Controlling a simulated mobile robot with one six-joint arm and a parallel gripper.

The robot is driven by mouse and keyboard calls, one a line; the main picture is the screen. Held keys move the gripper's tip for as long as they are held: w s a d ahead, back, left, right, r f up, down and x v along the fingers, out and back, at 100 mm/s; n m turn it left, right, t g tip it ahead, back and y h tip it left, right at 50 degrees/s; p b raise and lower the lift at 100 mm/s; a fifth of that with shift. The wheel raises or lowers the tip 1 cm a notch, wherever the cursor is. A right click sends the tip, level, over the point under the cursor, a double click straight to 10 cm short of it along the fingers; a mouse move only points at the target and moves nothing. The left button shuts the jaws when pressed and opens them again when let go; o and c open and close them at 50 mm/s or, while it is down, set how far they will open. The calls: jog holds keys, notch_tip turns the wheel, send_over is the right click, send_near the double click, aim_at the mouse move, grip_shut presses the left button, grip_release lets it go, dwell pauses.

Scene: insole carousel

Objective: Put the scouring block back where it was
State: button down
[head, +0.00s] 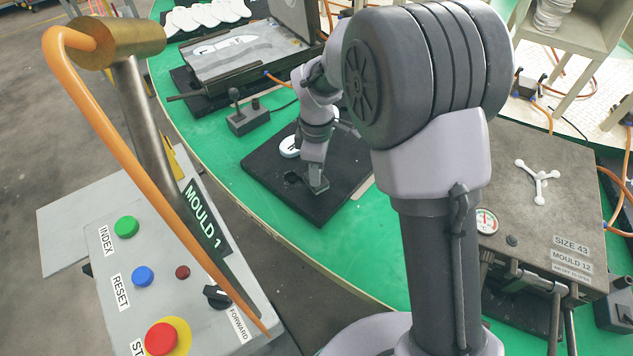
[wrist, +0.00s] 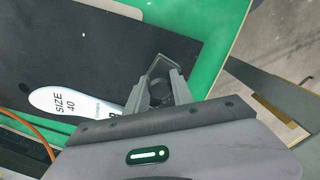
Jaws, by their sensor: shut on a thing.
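My gripper (head: 318,184) is low over the black mat (head: 318,213) on the green table, pointing down. In the wrist view my gripper (wrist: 158,88) is shut on a small dark grey piece, which I take to be the scouring block (wrist: 161,90). The block is mostly hidden by the fingers, and I cannot tell whether it touches the mat. A white insole (head: 289,147) marked SIZE 40 lies on the mat beside my gripper. It also shows in the wrist view (wrist: 68,103), left of the fingers. A dark patch (head: 292,179) on the mat is left of my gripper.
A grey mould press (head: 540,215) marked SIZE 43, MOULD 12 stands right. An open mould (head: 245,55) and a small lever box (head: 248,117) are behind the mat. A control panel (head: 170,270) and an orange-cabled post (head: 140,110) are at left. The table front is clear.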

notch_tip(320, 180, down, 4)
jog(key=shift+r+b, duration=0.25)
jog(key=shift+b, duration=0.7)
jog(key=shift+r, duration=0.3)
jog(key=c, duration=1.1)
grip_release()
jog(key=shift+f, duration=0.2)
